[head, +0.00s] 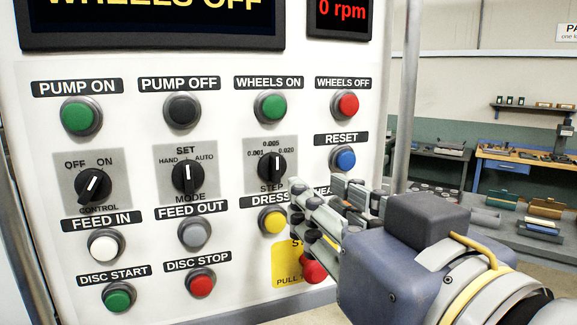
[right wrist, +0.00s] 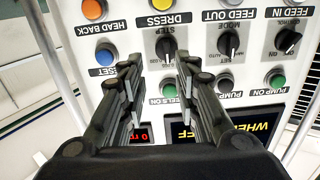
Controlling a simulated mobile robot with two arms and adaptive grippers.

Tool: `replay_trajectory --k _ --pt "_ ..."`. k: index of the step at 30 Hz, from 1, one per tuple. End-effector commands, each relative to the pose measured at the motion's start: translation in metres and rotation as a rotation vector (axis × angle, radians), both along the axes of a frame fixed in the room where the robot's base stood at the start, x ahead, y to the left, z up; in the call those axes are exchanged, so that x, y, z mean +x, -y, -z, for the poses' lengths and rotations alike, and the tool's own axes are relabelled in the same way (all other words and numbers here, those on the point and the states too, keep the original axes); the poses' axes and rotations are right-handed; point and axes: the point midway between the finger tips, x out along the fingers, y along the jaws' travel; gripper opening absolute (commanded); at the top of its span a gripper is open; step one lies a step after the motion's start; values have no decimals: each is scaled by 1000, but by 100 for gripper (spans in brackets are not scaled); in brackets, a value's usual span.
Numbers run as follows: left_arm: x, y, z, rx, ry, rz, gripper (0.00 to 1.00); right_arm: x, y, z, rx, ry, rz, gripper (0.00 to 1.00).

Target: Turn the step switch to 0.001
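The step switch (head: 272,168) is a black knob on a grey plate, labelled 0.001 at left, 0.005 at top and 0.020 at right. Its white line points up, about at 0.005. My right gripper (head: 314,200) is just right of and below the knob in the head view, in front of the panel. In the right wrist view the panel is upside down, and the step knob (right wrist: 167,47) shows beyond the gap between the fingertips of my open, empty right gripper (right wrist: 158,72). I see no contact with the knob. My left gripper is out of view.
Near the knob are the mode switch (head: 188,178), the green wheels-on button (head: 270,107), the blue reset button (head: 342,159) and the yellow dress button (head: 272,220). A red stop button (head: 314,271) is partly hidden behind my gripper. A workbench (head: 520,172) stands far right.

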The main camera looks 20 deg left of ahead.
Motion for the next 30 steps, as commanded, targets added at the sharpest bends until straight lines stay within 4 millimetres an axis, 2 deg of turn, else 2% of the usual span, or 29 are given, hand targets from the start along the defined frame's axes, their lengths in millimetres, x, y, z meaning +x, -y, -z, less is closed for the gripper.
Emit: replay_trajectory --k 4,8,21,30 --pt "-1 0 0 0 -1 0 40 -11 -4 -11 -9 35 0 29" --pt "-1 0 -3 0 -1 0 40 -8 -8 -14 -11 40 0 29" --pt "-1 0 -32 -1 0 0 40 53 -53 -16 -11 38 2 29" --pt "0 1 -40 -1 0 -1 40 73 -69 -14 -9 42 0 29"
